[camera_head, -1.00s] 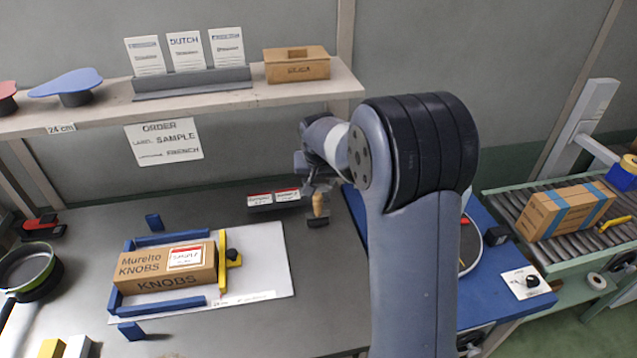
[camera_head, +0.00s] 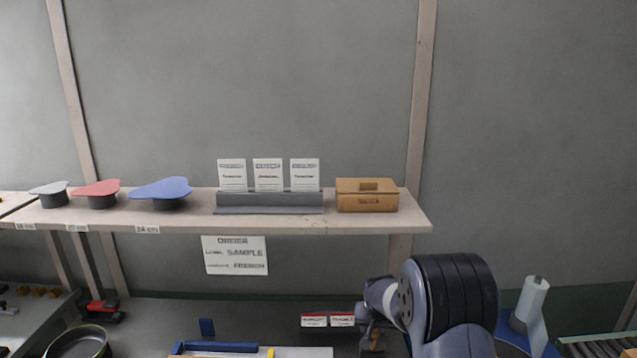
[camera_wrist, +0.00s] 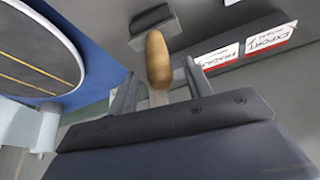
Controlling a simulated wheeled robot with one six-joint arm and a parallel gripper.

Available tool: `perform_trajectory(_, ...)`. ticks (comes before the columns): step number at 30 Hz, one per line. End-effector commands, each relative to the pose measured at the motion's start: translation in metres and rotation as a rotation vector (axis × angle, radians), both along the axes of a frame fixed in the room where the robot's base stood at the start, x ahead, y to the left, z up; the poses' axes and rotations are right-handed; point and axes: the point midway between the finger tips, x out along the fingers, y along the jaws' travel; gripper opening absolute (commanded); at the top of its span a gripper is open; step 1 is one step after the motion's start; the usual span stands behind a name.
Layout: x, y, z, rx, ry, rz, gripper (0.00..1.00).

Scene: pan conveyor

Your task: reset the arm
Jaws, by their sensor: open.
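My arm (camera_head: 450,290) rises at the lower right of the head view, bent over at its dark joint. My gripper (camera_head: 372,338) hangs at the bottom of that view, just right of two red-and-white labels (camera_head: 328,321). In the wrist view my gripper (camera_wrist: 158,72) has its two fingers spread apart. A wooden handle (camera_wrist: 157,60) shows between them, with a dark block (camera_wrist: 151,19) beyond it. I cannot tell whether a finger touches the handle. The labels also show in the wrist view (camera_wrist: 268,38), right of the fingers.
A shelf (camera_head: 300,226) holds pan-shaped pieces, a card rack (camera_head: 268,203) and a wooden box (camera_head: 367,196). An order sheet (camera_head: 235,255) is below it. A pan (camera_head: 78,343) is lower left, a paper roll (camera_head: 531,300) right. Most of the bench is below the picture.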

Motion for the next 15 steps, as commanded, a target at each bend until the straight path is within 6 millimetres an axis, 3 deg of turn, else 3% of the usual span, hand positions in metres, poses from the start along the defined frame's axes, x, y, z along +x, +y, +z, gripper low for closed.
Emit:
perform_trajectory(4,0.007,-0.001,-0.02,0.0,0.0,0.0,0.48)
perform_trajectory(9,0.008,-0.001,0.004,0.0,-0.004,0.0,0.48)
perform_trajectory(15,0.007,-0.001,0.015,0.0,-0.001,0.0,0.48)
